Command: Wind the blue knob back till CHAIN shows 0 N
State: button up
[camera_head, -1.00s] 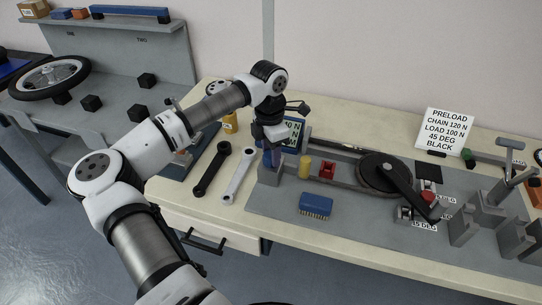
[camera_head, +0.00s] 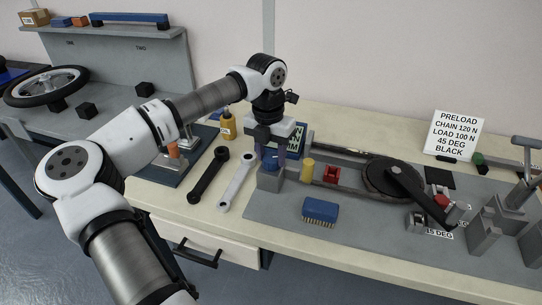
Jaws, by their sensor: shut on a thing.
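The blue knob (camera_head: 270,160) sits on a grey block (camera_head: 270,180) at the left end of the test rig. My gripper (camera_head: 271,154) points down over it and is shut on it, with the fingers on either side. The CHAIN display (camera_head: 298,138) stands just behind and to the right of my gripper. My gripper partly covers it, so its reading cannot be made out. A chain loop runs right from the block to a dark chainwheel (camera_head: 390,180) with a black crank.
Two crank arms, black (camera_head: 208,174) and silver (camera_head: 237,181), lie left of the block. A blue brush (camera_head: 320,212) lies in front. A yellow cylinder (camera_head: 307,170) and a red part (camera_head: 331,174) stand close on the right. A preload sign (camera_head: 455,137) stands behind.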

aim_at(268, 156)
dwell(0.4)
jog(key=o, duration=1)
jog(key=r, duration=0.4)
jog(key=r+b, duration=0.1)
jog(key=r, duration=0.9)
jog(key=shift+w+a, duration=0.15)
jog(key=shift+a, duration=0.2)
